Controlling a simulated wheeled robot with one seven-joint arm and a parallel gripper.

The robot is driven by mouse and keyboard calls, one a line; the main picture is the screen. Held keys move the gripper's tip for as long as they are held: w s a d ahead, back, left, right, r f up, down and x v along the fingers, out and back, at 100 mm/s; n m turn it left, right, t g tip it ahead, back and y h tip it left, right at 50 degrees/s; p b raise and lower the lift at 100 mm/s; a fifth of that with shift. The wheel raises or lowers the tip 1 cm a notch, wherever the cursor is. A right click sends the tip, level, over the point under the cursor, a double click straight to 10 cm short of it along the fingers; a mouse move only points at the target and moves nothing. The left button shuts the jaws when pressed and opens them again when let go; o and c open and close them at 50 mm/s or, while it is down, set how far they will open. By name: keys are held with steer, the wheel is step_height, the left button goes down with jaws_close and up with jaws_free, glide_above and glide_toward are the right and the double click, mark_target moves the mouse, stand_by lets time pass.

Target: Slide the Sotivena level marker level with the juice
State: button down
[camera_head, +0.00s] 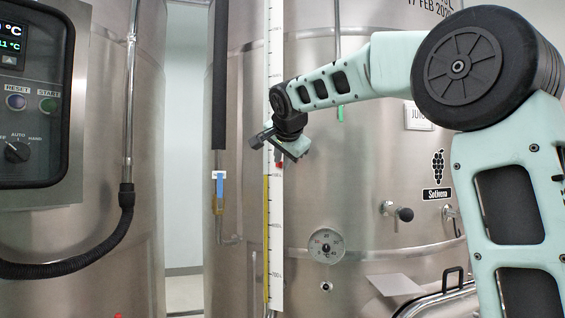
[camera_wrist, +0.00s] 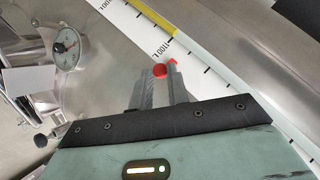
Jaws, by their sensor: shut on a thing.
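The Sotivena vat (camera_head: 375,180) carries a grape label (camera_head: 437,168) and a tall white scale (camera_head: 276,230) with a sight tube beside it. Yellow juice (camera_head: 266,230) fills the lower tube; its top also shows in the wrist view (camera_wrist: 153,15), near the 1100 L mark. The red level marker (camera_wrist: 160,71) sits at the scale's edge between my fingertips; in the head view (camera_head: 280,165) only a bit shows below my gripper (camera_head: 284,154). My gripper, also in the wrist view (camera_wrist: 161,75), is shut on the marker. The marker's pointer looks slightly above the juice top.
A round dial (camera_head: 326,245), a small tap (camera_head: 398,212) and a hatch handle (camera_head: 440,292) stick out right of the scale. A blue-handled valve (camera_head: 219,190) hangs left of it. A control panel (camera_head: 35,95) is at far left.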

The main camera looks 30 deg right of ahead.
step_height(320, 180, down, 3)
steer(key=shift+b, duration=1.15)
steer(key=shift+r, duration=0.1)
steer(key=c, duration=1.3)
jaws_free()
steer(key=b+v, duration=0.3)
steer(key=v, duration=1.4)
steer(key=shift+s+a+r, duration=0.1)
steer(key=shift+a+r, duration=0.05)
steer(key=shift+r, duration=0.05)
